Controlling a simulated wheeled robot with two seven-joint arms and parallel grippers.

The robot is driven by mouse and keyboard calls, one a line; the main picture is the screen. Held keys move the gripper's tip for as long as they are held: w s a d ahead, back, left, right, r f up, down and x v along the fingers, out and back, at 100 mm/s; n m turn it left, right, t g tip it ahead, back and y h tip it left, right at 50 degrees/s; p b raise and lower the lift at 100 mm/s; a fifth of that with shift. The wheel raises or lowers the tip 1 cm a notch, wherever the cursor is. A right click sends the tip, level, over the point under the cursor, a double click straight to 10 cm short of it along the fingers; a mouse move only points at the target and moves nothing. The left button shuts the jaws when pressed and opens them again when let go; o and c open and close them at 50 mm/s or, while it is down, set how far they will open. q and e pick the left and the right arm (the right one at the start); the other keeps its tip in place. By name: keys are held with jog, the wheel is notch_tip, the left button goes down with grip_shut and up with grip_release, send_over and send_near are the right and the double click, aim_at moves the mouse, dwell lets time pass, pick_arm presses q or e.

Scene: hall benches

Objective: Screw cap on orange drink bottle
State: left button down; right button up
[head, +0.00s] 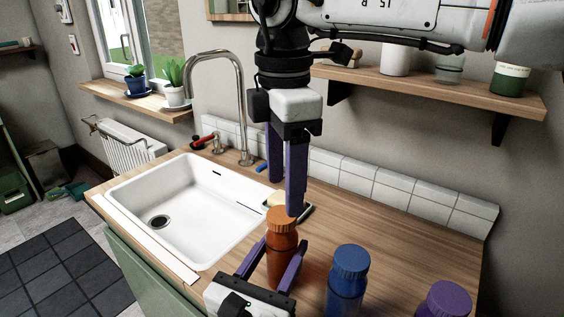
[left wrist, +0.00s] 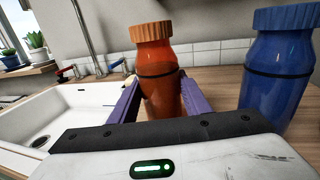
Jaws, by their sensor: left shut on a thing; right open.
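The orange drink bottle (head: 282,262) stands upright on the wooden counter, with a ribbed orange cap (head: 281,218) on its top. In the left wrist view the bottle (left wrist: 159,97) stands between the purple fingers, its cap (left wrist: 150,31) sitting level on it. I cannot tell how tight the cap is. My left gripper (head: 274,256) is shut on the bottle's body from the front. My right gripper (head: 286,197) points down from above, open and empty, with its fingertips just above and behind the cap; whether a finger touches it is unclear. The right gripper does not show in the left wrist view.
A blue bottle (head: 347,283) stands close on the right, with a purple-capped bottle (head: 443,302) farther right. A white sink (head: 215,214) with a tall faucet (head: 241,95) is on the left. A shelf (head: 440,88) with containers hangs behind.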

jog(key=n, duration=0.4)
jog(key=shift+a+r, duration=0.1)
jog(key=shift+r, duration=0.05)
jog(key=n, duration=0.6)
jog(key=shift+a+r+n, duration=0.1)
jog(key=shift+r+n, duration=0.1)
jog(key=shift+n, duration=0.2)
jog(key=n, duration=0.6)
jog(key=shift+r, duration=0.2)
jog(key=n, duration=0.4)
jog(key=shift+r+n, duration=0.15)
jog(key=shift+n, duration=0.25)
jog(key=n, duration=0.4)
jog(key=shift+a+r, duration=0.1)
jog(key=n, duration=0.6)
jog(key=shift+w+r+n, duration=0.1)
jog(key=shift+r+n, duration=0.1)
jog(key=shift+n, duration=0.1)
jog(key=n, duration=0.6)
jog(key=shift+r, duration=0.15)
jog(key=n, duration=0.4)
jog(key=shift+r+n, duration=0.15)
jog(key=shift+n, duration=0.25)
